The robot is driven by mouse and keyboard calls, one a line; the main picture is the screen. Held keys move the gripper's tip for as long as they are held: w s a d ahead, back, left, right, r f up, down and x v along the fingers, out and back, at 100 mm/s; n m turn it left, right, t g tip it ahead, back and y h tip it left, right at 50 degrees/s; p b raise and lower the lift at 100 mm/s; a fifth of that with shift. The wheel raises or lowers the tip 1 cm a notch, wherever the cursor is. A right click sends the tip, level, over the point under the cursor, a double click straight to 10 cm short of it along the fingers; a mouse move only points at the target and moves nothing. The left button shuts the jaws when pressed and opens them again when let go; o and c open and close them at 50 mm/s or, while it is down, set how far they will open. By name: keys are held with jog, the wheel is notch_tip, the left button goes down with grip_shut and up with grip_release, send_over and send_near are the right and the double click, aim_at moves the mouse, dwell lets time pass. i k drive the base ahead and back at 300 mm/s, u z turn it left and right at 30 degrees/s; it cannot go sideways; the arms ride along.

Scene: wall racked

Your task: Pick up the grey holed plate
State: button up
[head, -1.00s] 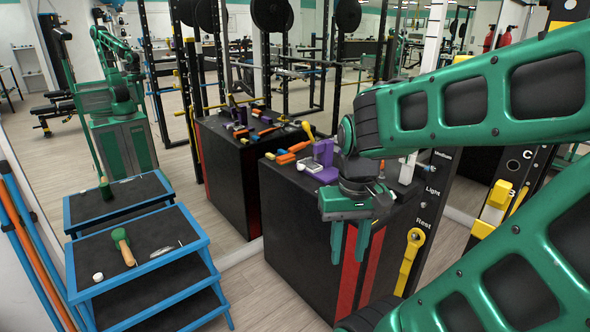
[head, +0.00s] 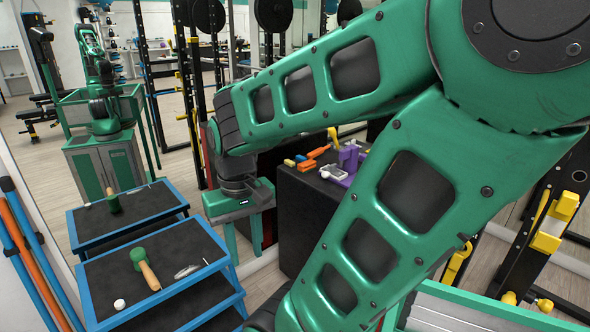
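A small flat grey piece (head: 187,271) lies on the black top of the blue-framed step stand (head: 222,262), right of a wooden-handled green tool (head: 146,268). It may be the grey holed plate; it is too small to see any holes. A pale grey-white piece (head: 334,174) on the black box also cannot be made out clearly. My gripper (head: 243,240) points down, its fingers apart and nothing seen between them. It appears to the right of the stand's top, and its far finger is partly hidden.
A white round cap (head: 119,304) lies on the stand. Orange tools (head: 311,158) and a purple piece (head: 349,156) lie on the black box (head: 300,215). A mirror wall behind repeats the stand. Blue and orange poles stand at left. My arm covers much of the right side.

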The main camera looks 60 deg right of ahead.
aim_at(332, 168)
jog(key=z, duration=0.45)
jog(key=i, duration=1.05)
jog(key=z, duration=0.75)
